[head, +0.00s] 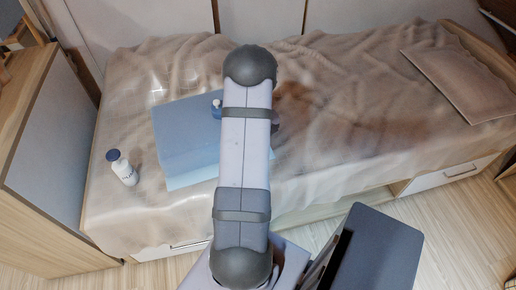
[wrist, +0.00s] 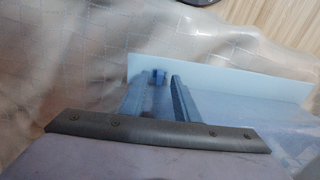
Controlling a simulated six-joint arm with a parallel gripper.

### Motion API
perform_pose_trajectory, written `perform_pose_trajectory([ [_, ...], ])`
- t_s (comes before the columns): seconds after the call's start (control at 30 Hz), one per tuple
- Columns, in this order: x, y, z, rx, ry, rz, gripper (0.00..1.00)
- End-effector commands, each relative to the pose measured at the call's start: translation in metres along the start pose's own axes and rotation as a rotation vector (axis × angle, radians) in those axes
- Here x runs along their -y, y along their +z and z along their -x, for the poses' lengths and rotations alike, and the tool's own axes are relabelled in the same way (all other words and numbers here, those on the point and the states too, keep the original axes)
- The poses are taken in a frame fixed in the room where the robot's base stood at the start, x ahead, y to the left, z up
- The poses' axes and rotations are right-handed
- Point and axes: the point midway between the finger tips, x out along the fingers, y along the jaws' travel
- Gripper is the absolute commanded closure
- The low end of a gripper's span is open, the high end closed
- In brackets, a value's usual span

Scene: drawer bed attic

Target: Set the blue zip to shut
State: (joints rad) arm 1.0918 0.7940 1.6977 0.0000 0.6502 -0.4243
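The light blue flat pouch or sheet (head: 185,145) lies on the bed, left of my arm in the head view; its pale edge (wrist: 225,73) runs across the wrist view. My gripper (wrist: 165,78) is over its edge, with two blue-grey fingers apart and a narrow gap between the tips. A small blue piece (wrist: 159,75) shows at the left fingertip; I cannot tell whether it is the zip slider or part of the finger. The zip's track is not clearly visible.
A wooden cabinet (head: 50,150) borders the left. The bed's right part is mostly clear.

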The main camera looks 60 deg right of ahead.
Motion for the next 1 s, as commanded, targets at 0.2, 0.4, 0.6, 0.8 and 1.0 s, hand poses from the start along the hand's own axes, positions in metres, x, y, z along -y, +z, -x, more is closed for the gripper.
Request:
perform_pose_trajectory([
  [0.2,0.0,0.0001,-0.0117,0.0,0.0,0.0,0.72],
  [0.4,-0.0001,-0.0001,-0.0123,-0.001,0.0,0.0,0.72],
  [0.6,0.0,0.0,-0.0121,0.0,0.0,0.0,1.0],
  [0.8,0.0,0.0,-0.012,0.0,0.0,0.0,1.0],
  [1.0,0.0,0.0,-0.0119,0.0,0.0,0.0,1.0],
])
